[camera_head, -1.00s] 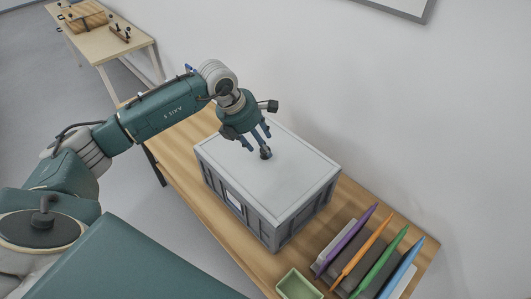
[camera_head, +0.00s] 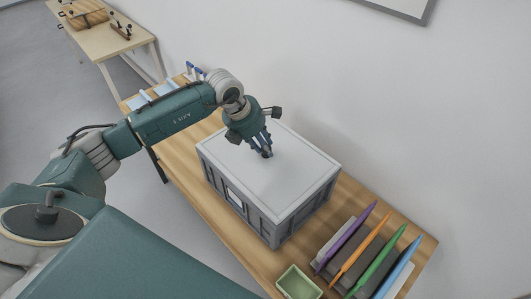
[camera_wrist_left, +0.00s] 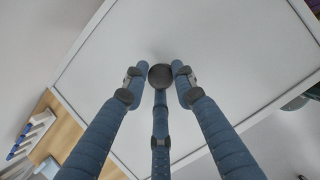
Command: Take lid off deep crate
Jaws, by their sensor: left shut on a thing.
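A deep grey crate (camera_head: 262,222) stands on the wooden table. Its flat pale lid (camera_head: 296,178) lies on top, and I see no gap between lid and crate. A dark round knob (camera_wrist_left: 160,76) sits near the middle of the lid. My left gripper (camera_head: 265,150) is over the lid with its fingers closed around the knob. In the left wrist view its blue fingers (camera_wrist_left: 160,95) surround the knob on several sides. In the head view the fingers partly hide the knob. My right gripper is in neither view.
A rack with purple, orange, green and blue upright pieces (camera_head: 368,250) stands right of the crate on the table (camera_head: 255,262). A small green tray (camera_head: 298,284) is at the front. A white rack with blue parts (camera_wrist_left: 30,140) is behind my arm. A wall rises behind the table.

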